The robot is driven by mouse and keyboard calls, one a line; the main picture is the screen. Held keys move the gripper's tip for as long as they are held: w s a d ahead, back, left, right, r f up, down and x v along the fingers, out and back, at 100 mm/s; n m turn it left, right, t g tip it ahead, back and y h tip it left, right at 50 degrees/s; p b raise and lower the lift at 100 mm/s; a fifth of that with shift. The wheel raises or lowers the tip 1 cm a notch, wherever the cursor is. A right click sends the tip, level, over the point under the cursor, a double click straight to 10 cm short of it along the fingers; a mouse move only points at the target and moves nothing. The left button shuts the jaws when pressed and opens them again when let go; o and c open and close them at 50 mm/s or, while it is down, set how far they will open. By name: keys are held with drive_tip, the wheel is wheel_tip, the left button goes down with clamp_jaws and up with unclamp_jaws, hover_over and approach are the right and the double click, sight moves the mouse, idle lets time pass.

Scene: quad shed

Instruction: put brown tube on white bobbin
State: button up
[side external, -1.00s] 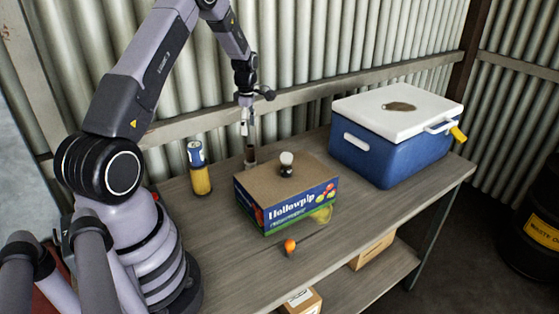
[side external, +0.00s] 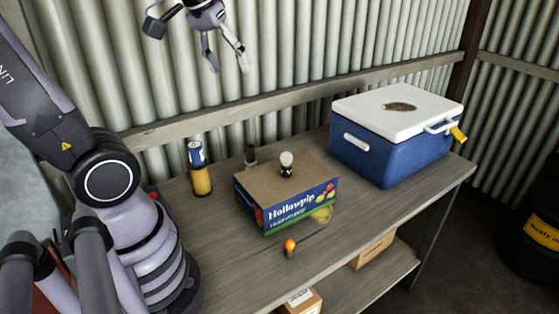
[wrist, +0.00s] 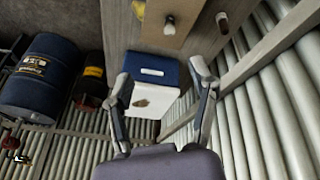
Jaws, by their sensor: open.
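The brown tube (side external: 250,153) stands upright on the table behind the left rear of the cardboard box. A paler part shows near its foot; I cannot tell if this is the white bobbin. The tube also shows in the wrist view (wrist: 222,19), near the top. A small object with a white top and dark base (side external: 287,163) stands on the box; whether it is a bobbin is unclear. My gripper (side external: 229,66) is open and empty, high above and left of the tube. Its spread fingers show in the wrist view (wrist: 160,78).
The printed cardboard box (side external: 262,181) sits mid-table. A yellow can-like container (side external: 200,178) stands left of it. A blue cooler with white lid (side external: 375,152) stands at the right. An orange-topped small object (side external: 289,247) lies in front. The corrugated wall (side external: 310,70) is close behind.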

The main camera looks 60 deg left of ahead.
drive_tip(key=s+d+f+m+t, duration=0.1)
drive_tip(key=s+d+m, duration=0.2)
drive_tip(key=s+m, duration=0.2)
drive_tip(key=s, duration=0.3)
drive_tip(key=shift+s+d+m+h, duration=0.15)
drive_tip(key=shift+m+h, duration=0.15)
drive_tip(key=shift+m, duration=0.1)
idle(0.5)
